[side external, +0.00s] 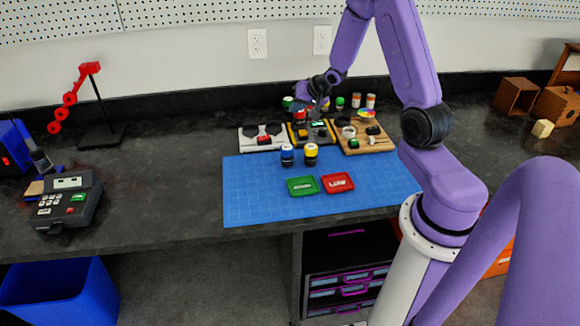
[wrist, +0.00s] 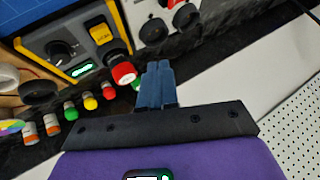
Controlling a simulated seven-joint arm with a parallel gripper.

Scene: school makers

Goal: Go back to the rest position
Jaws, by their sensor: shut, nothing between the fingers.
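My gripper (wrist: 158,82) shows in the wrist view as blue fingers held together with nothing between them. It is over the back of the bench, close to the row of panels. In the side view my purple arm reaches down from the top, and the wrist sits just above the yellow-edged panel (side external: 300,143); the fingertips are hard to make out there. In the wrist view the same panel (wrist: 40,47) has a black knob, a lit green display and a yellow switch. A red round button (wrist: 124,73) is close left of the fingers.
A white panel (side external: 262,143) and a wooden board (side external: 378,143) flank the yellow-edged panel. A blue mat (side external: 250,205) holds blue (side external: 287,156) and yellow (side external: 311,154) jars, plus green (side external: 302,187) and red (side external: 337,183) trays. Small bottles (wrist: 90,103) stand behind, near the wall.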

